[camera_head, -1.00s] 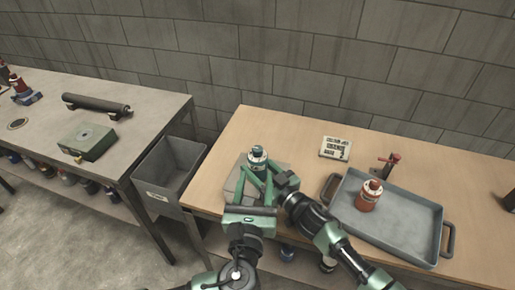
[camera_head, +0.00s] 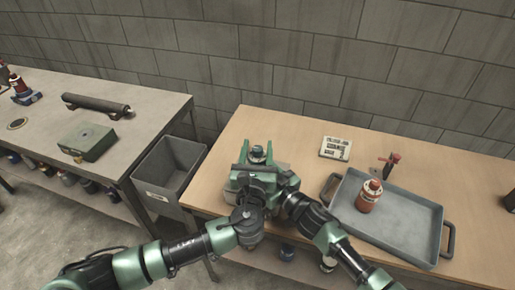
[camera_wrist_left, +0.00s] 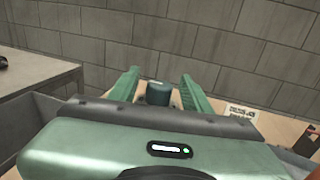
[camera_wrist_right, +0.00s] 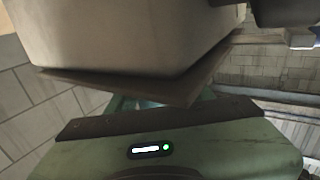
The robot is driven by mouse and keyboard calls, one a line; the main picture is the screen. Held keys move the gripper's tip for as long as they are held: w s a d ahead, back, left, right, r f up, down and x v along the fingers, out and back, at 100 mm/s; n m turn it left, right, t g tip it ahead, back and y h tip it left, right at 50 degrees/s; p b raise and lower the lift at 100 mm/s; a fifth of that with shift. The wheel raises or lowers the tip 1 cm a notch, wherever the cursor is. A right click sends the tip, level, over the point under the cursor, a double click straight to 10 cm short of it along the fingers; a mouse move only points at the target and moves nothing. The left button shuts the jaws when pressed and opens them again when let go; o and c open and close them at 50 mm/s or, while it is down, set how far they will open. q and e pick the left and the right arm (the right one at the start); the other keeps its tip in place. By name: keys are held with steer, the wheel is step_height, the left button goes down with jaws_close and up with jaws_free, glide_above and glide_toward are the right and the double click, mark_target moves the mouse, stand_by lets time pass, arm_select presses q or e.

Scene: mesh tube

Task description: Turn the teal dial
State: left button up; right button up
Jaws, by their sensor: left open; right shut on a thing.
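The teal dial (camera_head: 257,153) tops a small fixture on the wooden table in the head view. In the left wrist view the dial (camera_wrist_left: 158,92) stands upright between the fingers of my left gripper (camera_wrist_left: 160,78). The fingers are open, one on each side; I cannot tell if they touch it. My left gripper hides most of the grey base below in the head view. My right gripper (camera_wrist_right: 135,102) is shut on the grey base (camera_wrist_right: 115,40), which fills the top of the right wrist view. Its fingers are mostly hidden there.
A grey tray (camera_head: 415,245) with a red bottle (camera_head: 369,196) stands on the right. A small sign (camera_head: 335,148) lies behind, and a red-handled tool (camera_head: 391,163) stands behind the tray. A grey bin (camera_head: 170,170) sits between the two tables. My arms are close together.

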arm_select(q)
jaws_close()
steer(key=shift+d+n+y, duration=0.1)
steer(key=shift+n+y, duration=1.4)
steer(key=shift+y, duration=0.9)
jaws_free()
steer(key=shift+s, duration=0.15)
steer(key=s+d, duration=0.2)
steer(key=s, duration=0.9)
steer(key=shift+s, duration=0.3)
